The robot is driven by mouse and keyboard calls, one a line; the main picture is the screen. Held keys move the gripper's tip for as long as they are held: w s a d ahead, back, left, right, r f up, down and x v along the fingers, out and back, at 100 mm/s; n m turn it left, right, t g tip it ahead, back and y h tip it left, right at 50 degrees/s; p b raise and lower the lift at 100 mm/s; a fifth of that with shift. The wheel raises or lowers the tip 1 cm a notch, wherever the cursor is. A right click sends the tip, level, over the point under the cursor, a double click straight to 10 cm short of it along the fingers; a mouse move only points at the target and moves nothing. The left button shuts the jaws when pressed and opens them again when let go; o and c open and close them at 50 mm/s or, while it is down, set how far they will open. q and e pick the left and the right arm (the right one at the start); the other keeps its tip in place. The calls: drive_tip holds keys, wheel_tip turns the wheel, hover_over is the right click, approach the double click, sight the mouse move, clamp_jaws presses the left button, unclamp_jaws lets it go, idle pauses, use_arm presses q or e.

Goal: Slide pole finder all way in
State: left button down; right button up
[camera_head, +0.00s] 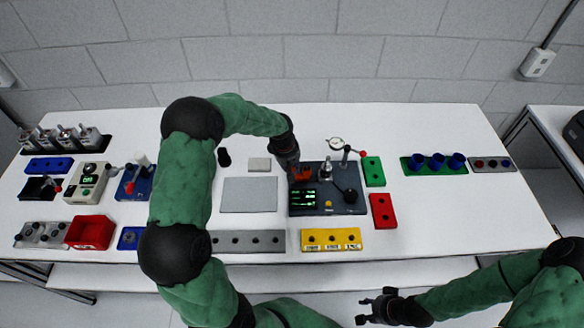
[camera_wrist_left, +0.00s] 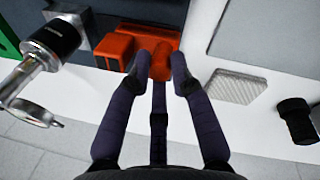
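The orange-red pole finder (camera_wrist_left: 118,45) sits at the edge of the dark bench unit (camera_head: 325,207), which has green displays; its red part also shows in the head view (camera_head: 301,175). My left gripper (camera_head: 298,172) reaches down at the unit's back left. In the left wrist view its fingertips (camera_wrist_left: 162,66) lie on both sides of the orange rounded end and appear to touch it. The pole finder's inner end is hard to make out. My right gripper (camera_head: 366,307) is open and empty, in front of the table and away from the unit.
A dial gauge (camera_head: 336,143) and a red-knobbed lever stand at the unit's back right. A grey plate (camera_head: 250,194) lies to its left, a yellow block (camera_head: 331,239) in front, and green (camera_head: 374,171) and red (camera_head: 383,210) blocks to its right. The table's right front is clear.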

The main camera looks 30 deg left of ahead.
sight(304, 170)
use_arm(q)
drive_tip(key=w+d, duration=0.1)
drive_tip(key=d+b, duration=0.1)
drive_tip(key=d, duration=0.1)
drive_tip(key=shift+w+d+f, duration=0.1)
drive_tip(key=shift+w, duration=0.3)
drive_tip(key=shift+s, duration=0.1)
drive_tip(key=c, duration=1.4)
unclamp_jaws()
drive_tip(key=shift+d, duration=0.1)
drive_tip(key=shift+r, duration=0.2)
